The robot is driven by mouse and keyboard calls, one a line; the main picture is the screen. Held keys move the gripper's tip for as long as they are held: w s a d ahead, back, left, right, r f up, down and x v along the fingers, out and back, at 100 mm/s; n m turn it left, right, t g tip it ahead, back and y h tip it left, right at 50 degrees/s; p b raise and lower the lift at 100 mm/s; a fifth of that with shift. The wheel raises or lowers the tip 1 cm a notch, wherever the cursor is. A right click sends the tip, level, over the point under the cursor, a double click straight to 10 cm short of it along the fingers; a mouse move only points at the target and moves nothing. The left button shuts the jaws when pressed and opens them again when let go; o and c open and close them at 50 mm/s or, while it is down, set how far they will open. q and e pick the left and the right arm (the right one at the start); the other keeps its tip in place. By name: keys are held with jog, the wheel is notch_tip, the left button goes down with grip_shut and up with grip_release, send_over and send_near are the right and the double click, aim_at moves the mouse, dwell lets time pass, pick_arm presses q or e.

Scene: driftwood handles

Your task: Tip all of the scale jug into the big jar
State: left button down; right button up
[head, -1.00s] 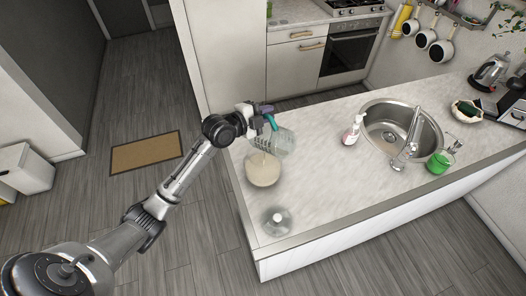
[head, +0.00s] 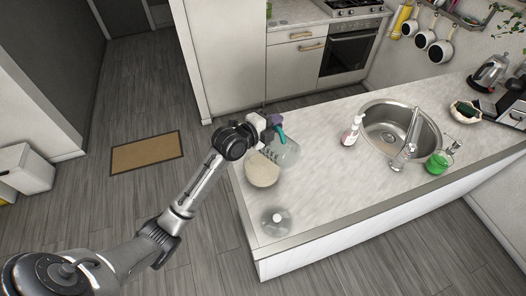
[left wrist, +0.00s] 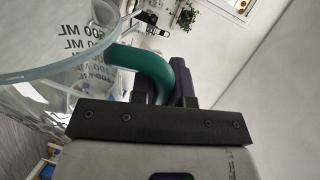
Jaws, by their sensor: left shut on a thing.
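The scale jug (head: 284,152) is clear with dark measure marks and a teal handle. My left gripper (head: 273,122) is shut on that handle and holds the jug tilted above the counter. The big jar (head: 262,170) stands on the counter just below and left of the jug, with pale cream contents. I cannot tell whether anything is left in the jug. My right gripper is not in view.
A clear lid-like round piece (head: 276,221) lies near the counter's front left corner. The counter (head: 335,190) between is clear.

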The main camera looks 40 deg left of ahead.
aim_at(296, 160)
pick_arm(q)
jog(key=shift+d, duration=0.2)
jog(key=d+m+b, duration=0.1)
jog(key=d+f+m, duration=0.1)
jog(key=d+b, duration=0.1)
jog(key=shift+s+d+f+m+y+b, duration=0.3)
jog(key=shift+d+f+m+y, duration=0.05)
jog(key=shift+d+m+y, duration=0.05)
jog(key=d+m, duration=0.1)
jog(key=d+f+m, duration=0.1)
jog(key=d, duration=0.1)
jog(key=s+d+f+m+y+p, duration=0.1)
jog(key=d, duration=0.1)
jog(key=shift+d+f, duration=0.25)
jog(key=s+d+f+m+t+y+b, duration=0.1)
jog(key=d+f+m+b, duration=0.2)
jog(key=d+f+m, duration=0.3)
jog(key=d+f+m+t+y+b, duration=0.1)
jog(key=d+f+m+b, duration=0.3)
jog(key=f, duration=0.5)
notch_tip(296, 160, up, 6)
jog(key=m+p, duration=0.1)
jog(key=p, duration=0.6)
jog(key=shift+s+d, duration=0.2)
